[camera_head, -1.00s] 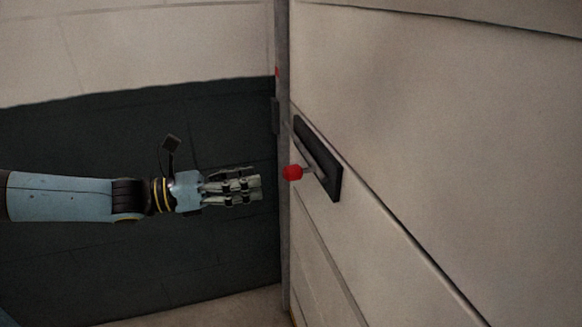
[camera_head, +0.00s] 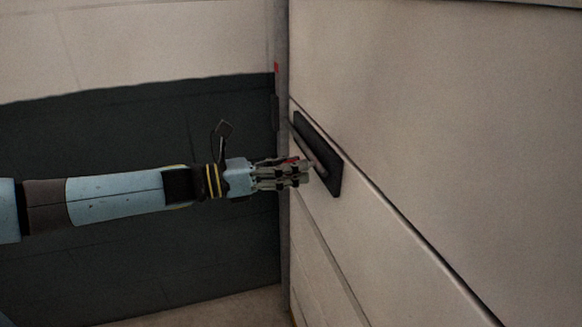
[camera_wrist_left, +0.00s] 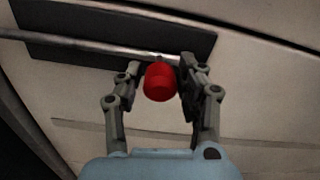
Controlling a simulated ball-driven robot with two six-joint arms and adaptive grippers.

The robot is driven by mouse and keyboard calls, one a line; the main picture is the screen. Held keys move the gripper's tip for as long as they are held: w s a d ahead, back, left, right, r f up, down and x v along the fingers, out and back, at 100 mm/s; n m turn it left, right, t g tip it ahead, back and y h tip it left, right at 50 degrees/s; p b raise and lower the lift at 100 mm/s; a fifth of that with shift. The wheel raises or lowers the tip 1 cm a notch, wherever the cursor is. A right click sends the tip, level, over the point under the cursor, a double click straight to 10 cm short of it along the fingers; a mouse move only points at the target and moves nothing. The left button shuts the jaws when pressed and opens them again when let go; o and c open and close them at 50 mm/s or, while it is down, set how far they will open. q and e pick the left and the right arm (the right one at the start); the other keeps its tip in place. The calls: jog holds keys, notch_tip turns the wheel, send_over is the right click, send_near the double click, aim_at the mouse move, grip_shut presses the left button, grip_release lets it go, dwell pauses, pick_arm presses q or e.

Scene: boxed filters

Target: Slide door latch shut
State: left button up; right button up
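The latch is a metal bolt (camera_wrist_left: 90,47) on a black backing plate (camera_head: 325,170), fixed to the pale door panel. Its red knob (camera_wrist_left: 159,82) sticks out from the bolt. My left gripper (camera_head: 300,172) is at the knob, with the fingers reaching to the plate; in the head view they hide most of the red. In the left wrist view my left gripper (camera_wrist_left: 158,70) is open, one finger on each side of the knob. The right finger is close to the knob, and a gap shows on the left. My right gripper is not in view.
The pale door panel (camera_head: 450,120) fills the right side. A narrow upright post (camera_head: 283,230) with a small red mark stands left of it. The wall behind is dark grey below (camera_head: 120,130) and pale above. The space around my left forearm is clear.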

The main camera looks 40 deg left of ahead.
pick_arm(q)
grip_shut()
jog(key=shift+a, duration=0.1)
jog(key=w+a, duration=0.1)
jog(key=a+b, duration=0.1)
jog(key=a, duration=0.1)
jog(key=w+a+b, duration=0.1)
jog(key=a, duration=0.1)
jog(key=shift+w, duration=0.35)
jog(key=shift+o, duration=2)
grip_release()
jog(key=shift+a, duration=0.1)
jog(key=shift+s, duration=0.1)
